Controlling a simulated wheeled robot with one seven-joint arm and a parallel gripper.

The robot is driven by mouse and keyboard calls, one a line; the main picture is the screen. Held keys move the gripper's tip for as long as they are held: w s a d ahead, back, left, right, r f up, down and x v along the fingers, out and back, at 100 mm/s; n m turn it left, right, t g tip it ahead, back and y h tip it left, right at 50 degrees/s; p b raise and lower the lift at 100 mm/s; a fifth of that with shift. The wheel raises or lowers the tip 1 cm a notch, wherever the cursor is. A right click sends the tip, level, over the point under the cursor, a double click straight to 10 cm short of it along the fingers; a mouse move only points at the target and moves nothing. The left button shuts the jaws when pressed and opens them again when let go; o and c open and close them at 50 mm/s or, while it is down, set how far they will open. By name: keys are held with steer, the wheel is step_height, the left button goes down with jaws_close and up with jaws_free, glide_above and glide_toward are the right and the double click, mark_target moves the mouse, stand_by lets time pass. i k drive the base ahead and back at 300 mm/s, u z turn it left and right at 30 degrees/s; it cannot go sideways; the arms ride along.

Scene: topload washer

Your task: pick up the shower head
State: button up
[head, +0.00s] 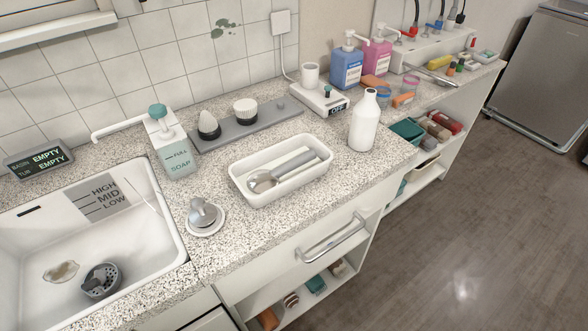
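A grey metallic piece with a round head and a straight handle (262,183) lies in a white rectangular tray (240,187) on the speckled counter. It looks most like the shower head, but it could also be a scoop. Its head is at the tray's left end and its handle points up and right, beside a pale bar (298,176). A dark grey perforated cup (101,281) sits in the white sink basin at the lower left. My gripper is not in view.
A grey knob-like piece (203,213) on a round white base, a soap pump bottle (172,147) and a white bottle (365,121) stand around the tray. Behind is a grey strip with two brushes (246,112). A drawer handle (333,240) juts out below the counter.

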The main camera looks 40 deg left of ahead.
mark_target(258, 181)
steer(key=u, duration=1.8)
